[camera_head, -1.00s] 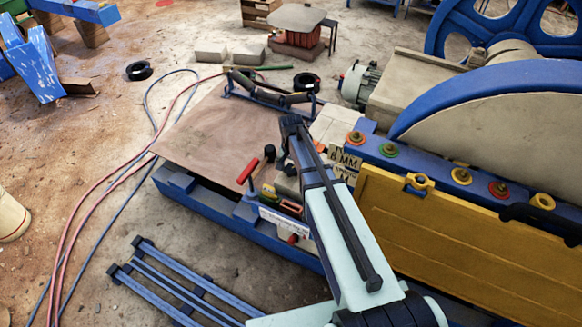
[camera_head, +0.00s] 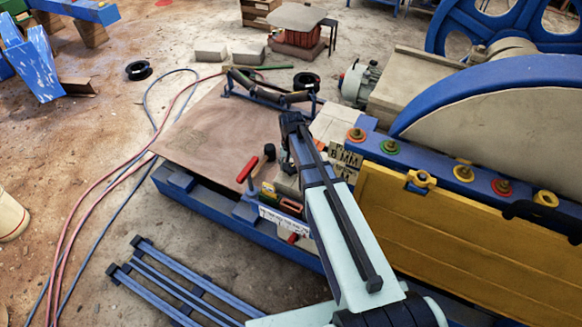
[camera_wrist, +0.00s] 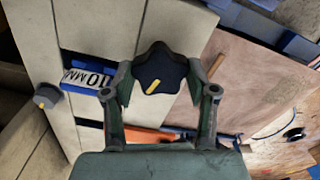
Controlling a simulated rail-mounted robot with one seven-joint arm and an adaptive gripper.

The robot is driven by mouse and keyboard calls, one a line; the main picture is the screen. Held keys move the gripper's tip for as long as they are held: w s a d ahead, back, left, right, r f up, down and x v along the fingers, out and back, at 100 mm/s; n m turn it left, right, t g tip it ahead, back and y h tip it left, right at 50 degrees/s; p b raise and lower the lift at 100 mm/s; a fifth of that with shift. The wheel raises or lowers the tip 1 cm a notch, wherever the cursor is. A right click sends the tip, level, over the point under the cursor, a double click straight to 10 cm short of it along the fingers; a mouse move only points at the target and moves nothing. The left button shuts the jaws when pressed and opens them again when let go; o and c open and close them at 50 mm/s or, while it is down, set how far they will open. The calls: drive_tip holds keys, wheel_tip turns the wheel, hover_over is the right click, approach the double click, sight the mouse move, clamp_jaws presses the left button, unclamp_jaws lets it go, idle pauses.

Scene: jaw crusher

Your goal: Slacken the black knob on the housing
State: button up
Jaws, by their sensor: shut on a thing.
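The black knob (camera_wrist: 158,62) is a dark lobed knob with a short yellow mark, seen in the middle of the wrist view. My gripper (camera_wrist: 160,82) is shut on it, with one finger at its left side and one at its right. The yellow mark slants down to the left. The housing's pale panels (camera_wrist: 98,25) lie around and behind the knob. In the head view my arm reaches over the machine, and its links hide the gripper's hold on the knob.
A grey knob (camera_wrist: 46,95) and a white lettered plate (camera_wrist: 88,80) lie left of my gripper in the wrist view. A red-handled lever (camera_head: 248,168) stands left of my arm. The yellow panel (camera_head: 430,235) is to the right. A brown board (camera_head: 205,130) lies left.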

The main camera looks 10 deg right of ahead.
drive_tip(key=n+b, duration=0.1)
drive_tip(key=n, duration=0.2)
drive_tip(key=shift+f+n, duration=0.1)
drive_tip(key=shift+n, duration=0.3)
drive_tip(key=n+b, duration=0.1)
drive_tip(key=n, duration=0.2)
drive_tip(key=shift+n, duration=0.3)
drive_tip(key=n+b, duration=0.1)
drive_tip(key=n, duration=0.5)
drive_tip(key=shift+d+n, duration=0.1)
drive_tip(key=shift+n, duration=0.2)
drive_tip(key=o, duration=1.2)
drive_tip(key=shift+c, duration=0.2)
